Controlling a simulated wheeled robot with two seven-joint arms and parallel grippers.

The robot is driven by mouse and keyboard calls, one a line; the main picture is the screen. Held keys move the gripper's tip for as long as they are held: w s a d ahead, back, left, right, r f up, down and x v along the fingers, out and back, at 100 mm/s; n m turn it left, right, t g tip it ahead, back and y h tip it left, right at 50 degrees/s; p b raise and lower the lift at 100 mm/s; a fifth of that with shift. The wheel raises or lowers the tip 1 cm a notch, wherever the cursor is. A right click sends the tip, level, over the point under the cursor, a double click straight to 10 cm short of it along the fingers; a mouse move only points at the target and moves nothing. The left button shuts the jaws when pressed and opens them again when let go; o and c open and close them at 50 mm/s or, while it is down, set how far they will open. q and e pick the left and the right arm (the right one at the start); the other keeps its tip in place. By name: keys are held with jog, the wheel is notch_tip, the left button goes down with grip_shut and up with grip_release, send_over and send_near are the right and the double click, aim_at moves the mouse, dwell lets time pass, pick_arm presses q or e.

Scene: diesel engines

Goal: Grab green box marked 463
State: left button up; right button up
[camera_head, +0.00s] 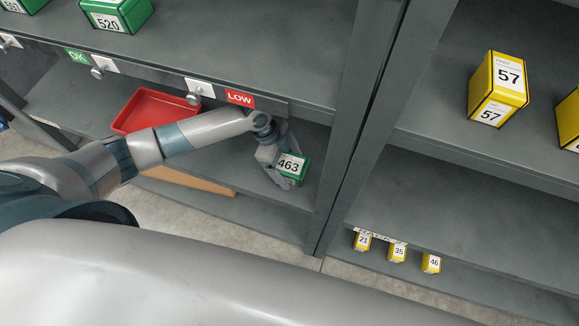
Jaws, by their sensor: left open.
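The green box marked 463 (292,165) is on the middle shelf of the left shelving unit, near the upright on its right side. My left arm reaches in from the left. My left gripper (284,168) is at the box, with its fingers close around the near left part of it. The jaws are open. I cannot tell whether the fingers touch the box. The gripper hides part of the box's left side. My right gripper does not show.
A red tray (155,108) lies left on the same shelf. Green boxes (117,14) stand on the shelf above. Yellow boxes marked 57 (498,88) and smaller yellow ones (397,252) are in the right unit. A grey upright (352,130) stands close right of box 463.

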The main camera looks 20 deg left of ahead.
pick_arm(q)
jog(key=shift+f, duration=0.25)
dwell(0.5)
jog(key=c, duration=1.5)
